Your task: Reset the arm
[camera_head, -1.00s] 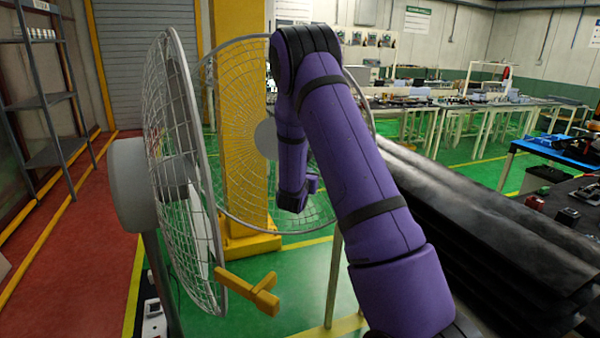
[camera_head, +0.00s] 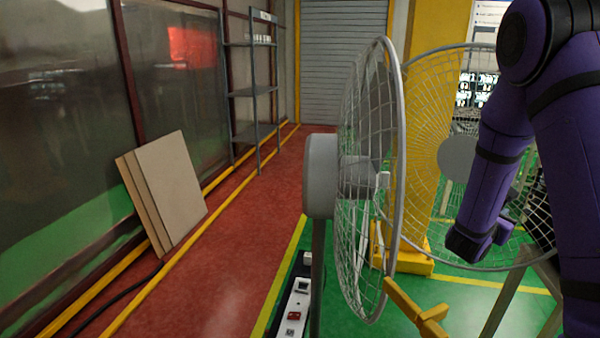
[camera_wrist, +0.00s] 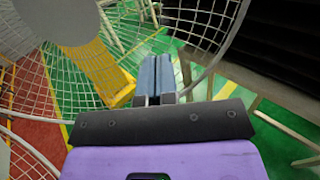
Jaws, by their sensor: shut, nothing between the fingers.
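My purple arm (camera_head: 500,150) is raised on the right side of the head view, bent at the top, with its forearm hanging down in front of a round fan guard. My gripper shows in the wrist view (camera_wrist: 156,78), its two blue-grey fingers side by side and shut with nothing between them. In the head view the fingers are not clearly seen at the forearm's dark end. In the wrist view, wire fan guards lie to the left of and beyond the fingers, apart from them as far as I can tell.
A standing fan (camera_head: 372,180) is just left of my arm, with a second fan guard (camera_head: 455,200) behind it. A yellow bar (camera_head: 415,308) juts out low. A power strip (camera_head: 294,308) stands below the fan. Boards (camera_head: 170,190) lean at left. The red walkway (camera_head: 240,215) is clear.

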